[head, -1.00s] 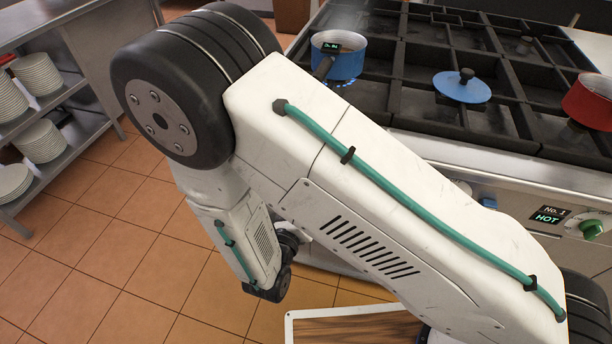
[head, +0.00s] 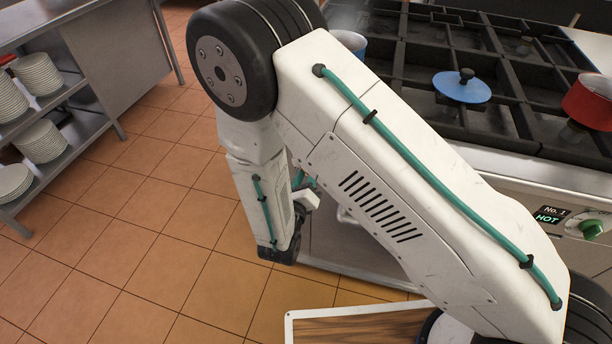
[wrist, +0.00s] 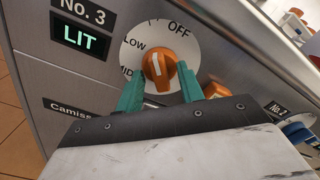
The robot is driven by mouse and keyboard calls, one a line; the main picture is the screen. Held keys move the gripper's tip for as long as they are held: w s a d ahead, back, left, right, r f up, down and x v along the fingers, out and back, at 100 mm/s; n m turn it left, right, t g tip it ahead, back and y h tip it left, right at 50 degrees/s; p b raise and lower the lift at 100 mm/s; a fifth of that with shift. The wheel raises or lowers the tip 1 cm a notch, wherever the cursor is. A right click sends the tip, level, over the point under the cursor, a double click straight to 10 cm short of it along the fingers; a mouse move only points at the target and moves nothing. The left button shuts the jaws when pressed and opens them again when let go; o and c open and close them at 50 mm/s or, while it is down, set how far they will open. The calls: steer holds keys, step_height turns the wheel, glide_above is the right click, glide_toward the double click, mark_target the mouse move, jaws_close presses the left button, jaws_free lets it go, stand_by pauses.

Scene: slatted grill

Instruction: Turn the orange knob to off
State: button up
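In the wrist view, the orange knob (wrist: 160,68) sits on a white dial (wrist: 190,48) marked OFF, LOW and a partly hidden MID. OFF is at the upper right and LOW is to the left. A white line runs roughly up and down on the knob's face. A display (wrist: 80,38) under No. 3 reads LIT. My gripper (wrist: 160,73) is open, its teal fingers apart on either side of the knob's lower part. I cannot tell whether they touch it. In the head view my arm hides this knob and the gripper's fingers.
Another orange knob (wrist: 216,90) lies right of my right finger, and a blue knob (wrist: 298,131) is by the No. 2 label. The stove top holds a blue pot (head: 351,40), a blue lid (head: 462,87) and a red pot (head: 588,100). A plate shelf (head: 70,80) stands left.

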jaws_close()
steer(key=shift+m, duration=0.4)
steer(key=m, duration=0.3)
steer(key=shift+m, duration=2)
steer(key=shift+o, duration=0.6)
jaws_free()
steer(key=shift+s, duration=0.1)
